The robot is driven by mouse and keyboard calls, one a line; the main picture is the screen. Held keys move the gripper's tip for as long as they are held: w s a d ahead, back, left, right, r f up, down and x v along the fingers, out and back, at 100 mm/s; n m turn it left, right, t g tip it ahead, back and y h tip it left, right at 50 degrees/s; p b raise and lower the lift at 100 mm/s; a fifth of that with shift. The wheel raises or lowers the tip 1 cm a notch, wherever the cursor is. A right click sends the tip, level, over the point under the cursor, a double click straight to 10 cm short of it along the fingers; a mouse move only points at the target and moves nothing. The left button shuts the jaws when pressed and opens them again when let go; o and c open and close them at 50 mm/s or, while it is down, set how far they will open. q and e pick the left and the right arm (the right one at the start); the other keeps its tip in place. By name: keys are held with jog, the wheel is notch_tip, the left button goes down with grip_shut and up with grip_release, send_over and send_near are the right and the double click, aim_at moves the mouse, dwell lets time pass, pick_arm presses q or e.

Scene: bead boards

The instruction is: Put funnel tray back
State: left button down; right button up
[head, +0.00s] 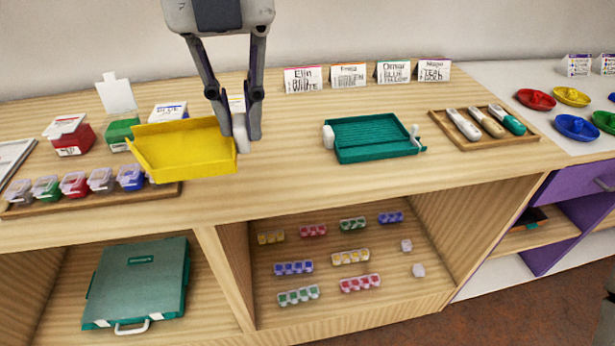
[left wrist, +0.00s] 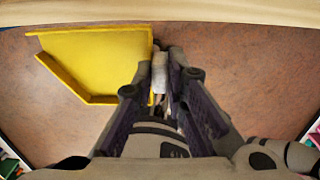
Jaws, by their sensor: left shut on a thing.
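The yellow funnel tray (head: 185,148) has raised sides and a white grip (head: 241,133) at its right end. My left gripper (head: 240,125) comes down from the top of the head view and is shut on that white grip. In the left wrist view the tray (left wrist: 100,60) sticks out to the left of my fingers (left wrist: 160,85), with one tapered corner. The speckled floor shows beneath it there, so the tray hangs in the air in front of the counter. In the head view it covers part of the counter.
A teal tray (head: 370,138) with a white knob and a wooden tray (head: 455,141) of pen-like tools lie right. A row of lidded jars (head: 101,180) and several small boxes (head: 70,135) stand left. Name cards (head: 350,76) stand at the back. Bare counter (head: 285,165) shows between the trays.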

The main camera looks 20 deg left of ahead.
pick_arm(q)
jog(key=shift+s+d, duration=0.35)
jog(key=shift+d+f, duration=0.1)
jog(key=shift+f, duration=0.05)
jog(key=w+f, duration=0.3)
jog(key=w, duration=0.1)
jog(key=w+f, duration=0.3)
jog(key=w, duration=0.1)
jog(key=w+a+f, duration=0.1)
jog(key=w+f, duration=0.2)
jog(key=w, duration=0.2)
jog(key=shift+w+f, duration=0.2)
jog(key=shift+f, duration=0.05)
jog(key=shift+w+f, duration=0.2)
jog(key=shift+f, duration=1.5)
pick_arm(e)
jog(key=shift+s+d, duration=0.3)
jog(key=shift+d, duration=0.1)
pick_arm(q)
jog(key=shift+f, duration=0.1)
jog(key=c, duration=1.6)
grip_release()
jog(key=shift+f, duration=0.1)
